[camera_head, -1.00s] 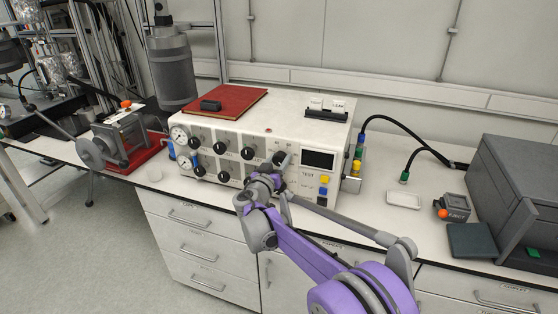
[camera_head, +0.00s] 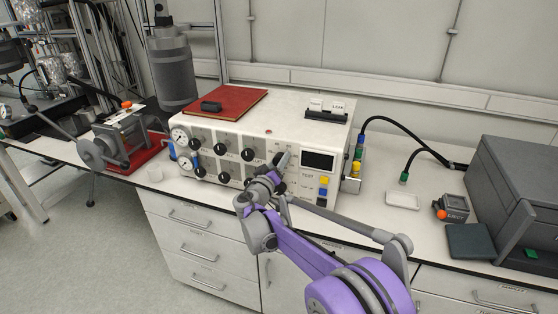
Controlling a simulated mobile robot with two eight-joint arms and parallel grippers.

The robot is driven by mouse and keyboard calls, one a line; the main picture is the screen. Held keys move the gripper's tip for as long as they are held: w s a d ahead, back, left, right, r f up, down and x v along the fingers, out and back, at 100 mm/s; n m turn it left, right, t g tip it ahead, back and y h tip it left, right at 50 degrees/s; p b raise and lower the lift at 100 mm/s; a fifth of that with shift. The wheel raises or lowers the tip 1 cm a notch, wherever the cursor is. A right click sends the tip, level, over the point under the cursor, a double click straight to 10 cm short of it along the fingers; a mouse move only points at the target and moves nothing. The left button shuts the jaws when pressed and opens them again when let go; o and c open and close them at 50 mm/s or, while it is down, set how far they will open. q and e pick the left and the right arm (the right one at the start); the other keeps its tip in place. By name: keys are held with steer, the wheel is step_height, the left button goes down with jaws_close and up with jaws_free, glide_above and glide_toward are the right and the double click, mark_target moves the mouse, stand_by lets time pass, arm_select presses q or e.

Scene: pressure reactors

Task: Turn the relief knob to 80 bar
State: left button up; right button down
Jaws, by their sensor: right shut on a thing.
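The white control console (camera_head: 240,124) stands on the bench, with several black knobs, such as one at the upper middle (camera_head: 248,154), and two round gauges (camera_head: 180,136) on its front. My right gripper (camera_head: 281,164) is at the right part of this front, left of the dark display (camera_head: 318,160). It is shut on a knob there, which the fingers and wrist mostly hide. The knob's label and scale are too small or covered to read, so I cannot tell its setting. My left gripper is out of view.
A red book (camera_head: 226,104) with a dark object lies on the console. Yellow and blue buttons (camera_head: 323,187) sit below the display. Right of the console are hoses, a white tray (camera_head: 403,200), a small boxy device (camera_head: 452,208) and a large grey case (camera_head: 515,190).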

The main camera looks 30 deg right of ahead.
steer(key=n, duration=0.5)
stand_by(0.5)
steer(key=shift+c, duration=1.4)
jaws_free()
steer(key=shift+a, duration=0.1)
steer(key=v, duration=1)
steer(key=shift+s+a, duration=0.2)
steer(key=shift+s, duration=0.15)
